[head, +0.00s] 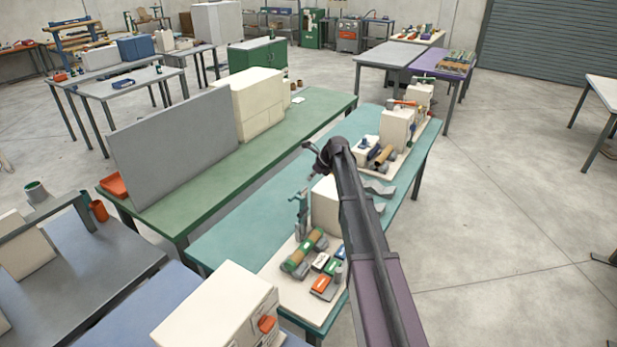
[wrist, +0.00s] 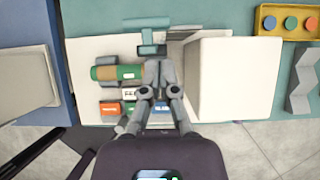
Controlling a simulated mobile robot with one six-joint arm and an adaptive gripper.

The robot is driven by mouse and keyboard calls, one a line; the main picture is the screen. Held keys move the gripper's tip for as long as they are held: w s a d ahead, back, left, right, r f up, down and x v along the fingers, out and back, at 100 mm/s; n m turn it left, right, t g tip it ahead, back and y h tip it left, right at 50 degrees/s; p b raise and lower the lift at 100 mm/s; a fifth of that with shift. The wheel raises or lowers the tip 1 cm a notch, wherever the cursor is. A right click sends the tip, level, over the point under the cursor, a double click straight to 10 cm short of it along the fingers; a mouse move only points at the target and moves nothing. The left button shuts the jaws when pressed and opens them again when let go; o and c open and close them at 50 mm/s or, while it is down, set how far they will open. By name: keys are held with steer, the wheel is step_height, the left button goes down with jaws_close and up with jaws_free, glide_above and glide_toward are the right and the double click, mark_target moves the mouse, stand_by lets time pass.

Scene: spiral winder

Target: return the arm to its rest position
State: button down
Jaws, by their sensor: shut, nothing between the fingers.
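My gripper (wrist: 158,72) shows in the wrist view with its two fingers together and nothing between them. It is above the winder's white base plate (wrist: 88,57), close in the picture to the green-and-tan roll (wrist: 118,72) and the white block (wrist: 236,78). I cannot tell its height above them. In the head view my arm rises from the lower right and bends over the teal bench (head: 240,238); the fingers are not clear there. The roll (head: 303,252) lies on the plate, and the block (head: 323,205) is partly hidden behind my arm.
Small orange, green and blue-labelled blocks (head: 323,286) lie on the plate's front. A second station with a white block (head: 396,130) stands farther along the bench. A cream machine (head: 215,310) is at lower left. The floor at right (head: 500,220) is clear.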

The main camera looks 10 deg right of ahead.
steer(key=shift+d+r, duration=0.1)
steer(key=shift+r, duration=0.05)
stand_by(0.3)
steer(key=s+a+f+n+g+h+b, duration=0.1)
steer(key=s+a+f+n+b, duration=0.1)
steer(key=s+n, duration=0.7)
steer(key=s+a+f+n+g+h+b, duration=0.2)
steer(key=s+f+n, duration=0.4)
steer(key=s, duration=1.1)
steer(key=s+a+f+n+g+h+b, duration=0.1)
steer(key=s+a+f+n+b, duration=0.2)
steer(key=s+n, duration=0.9)
steer(key=s+f+b, duration=0.1)
steer(key=b, duration=0.1)
steer(key=shift+s+a+f+g+h+b, duration=0.3)
steer(key=shift+s+a+f+b, duration=0.05)
steer(key=shift+s+f+b, duration=0.05)
